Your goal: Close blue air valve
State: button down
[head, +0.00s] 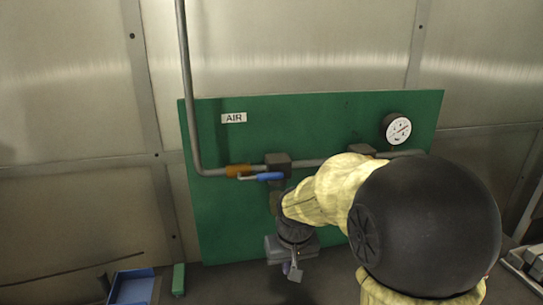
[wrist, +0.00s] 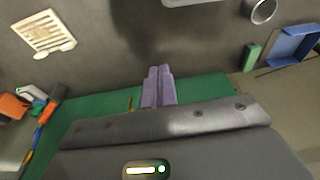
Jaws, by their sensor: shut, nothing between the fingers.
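The blue valve handle (head: 270,177) lies roughly horizontal, along the pipe, beside a dark valve block (head: 278,160) on the green panel (head: 225,215). An orange collar (head: 238,171) sits on the pipe to its left. In the wrist view a small blue piece, probably the handle (wrist: 38,136), shows at the left edge near an orange part (wrist: 14,105). My gripper (head: 294,276) is below the handle, apart from it, pointing down in the head view. In the wrist view its two purple fingers (wrist: 158,76) are together and hold nothing. My arm hides part of the panel's lower right.
A white AIR label (head: 234,118) and a round gauge (head: 397,129) are on the panel. A grey pipe (head: 187,90) runs down at left. A blue bin (head: 132,287) and a green block (head: 179,280) stand low at left. A grey tray (head: 525,265) is at right.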

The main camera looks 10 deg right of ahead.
jog(key=w+r+p, duration=0.5)
jog(key=w+r, duration=0.7)
jog(key=r, duration=0.3)
jog(key=w+p+v, duration=0.2)
jog(key=v, duration=0.6)
jog(key=w+r+p+v, duration=0.1)
jog(key=p+v, duration=0.2)
jog(key=v, duration=0.4)
send_over(271, 173)
jog(key=s, duration=0.3)
jog(key=shift+w+g, duration=0.1)
jog(key=shift+g, duration=0.2)
jog(key=shift+f, duration=0.1)
jog(key=f, duration=0.4)
jog(key=w+f+p, duration=0.1)
jog(key=f, duration=0.4)
jog(key=w+f+p, duration=0.1)
jog(key=f, duration=0.3)
jog(key=shift+w+f, duration=0.1)
jog(key=shift+f, duration=0.25)
